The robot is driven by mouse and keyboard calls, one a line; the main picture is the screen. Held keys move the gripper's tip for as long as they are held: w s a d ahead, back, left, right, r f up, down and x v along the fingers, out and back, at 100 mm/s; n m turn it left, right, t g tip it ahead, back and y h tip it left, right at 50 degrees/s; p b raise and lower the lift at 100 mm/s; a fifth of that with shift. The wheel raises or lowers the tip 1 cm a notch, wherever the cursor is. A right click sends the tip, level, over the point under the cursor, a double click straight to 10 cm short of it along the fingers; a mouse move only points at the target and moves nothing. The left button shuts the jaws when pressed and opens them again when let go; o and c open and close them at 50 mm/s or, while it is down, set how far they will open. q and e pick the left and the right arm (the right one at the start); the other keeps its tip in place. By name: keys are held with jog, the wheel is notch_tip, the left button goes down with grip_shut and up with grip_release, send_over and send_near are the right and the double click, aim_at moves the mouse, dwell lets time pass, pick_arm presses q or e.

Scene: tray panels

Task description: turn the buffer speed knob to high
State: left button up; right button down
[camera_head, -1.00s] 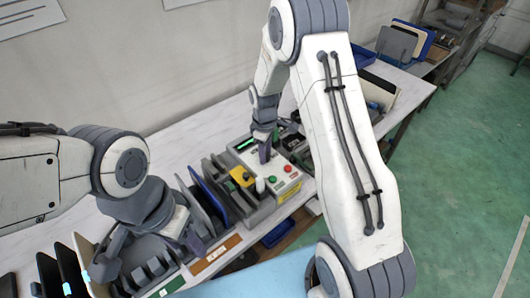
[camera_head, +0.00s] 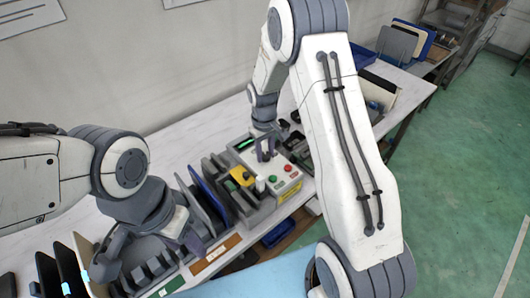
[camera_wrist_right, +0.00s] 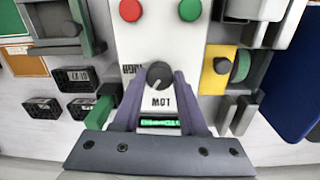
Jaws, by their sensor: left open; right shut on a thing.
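The dark round speed knob (camera_wrist_right: 160,75) sits on the white control panel (camera_wrist_right: 158,38) in the right wrist view. Text reading LOW appears upside down beside it, above a lit green display. A second small label left of the knob is partly hidden by a finger. My right gripper (camera_wrist_right: 159,76) is shut on the knob, one finger at each side; it also shows over the panel in the head view (camera_head: 265,155). The knob's pointer is hard to make out. My left gripper (camera_head: 150,258) is open at the lower left, over the slotted rack and away from the panel.
Red (camera_wrist_right: 130,10) and green (camera_wrist_right: 190,10) buttons sit on the panel near the knob. A yellow block (camera_wrist_right: 218,70) stands beside it. The slotted rack (camera_head: 222,185) holds upright plates left of the panel. The white table (camera_head: 185,145) is clear behind the rack.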

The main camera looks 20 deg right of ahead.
aim_at(264, 154)
jog(key=m, duration=0.5)
jog(key=shift+w+m, duration=0.1)
jog(key=shift+m, duration=0.2)
jog(key=m, duration=0.5)
jog(key=shift+m+b, duration=0.3)
jog(key=shift+b, duration=0.05)
jog(key=shift+c, duration=2.2)
grip_release()
notch_tip(264, 154, up, 10)
jog(key=b, duration=0.1)
jog(key=shift+r+b, duration=0.25)
jog(key=shift+b, duration=0.05)
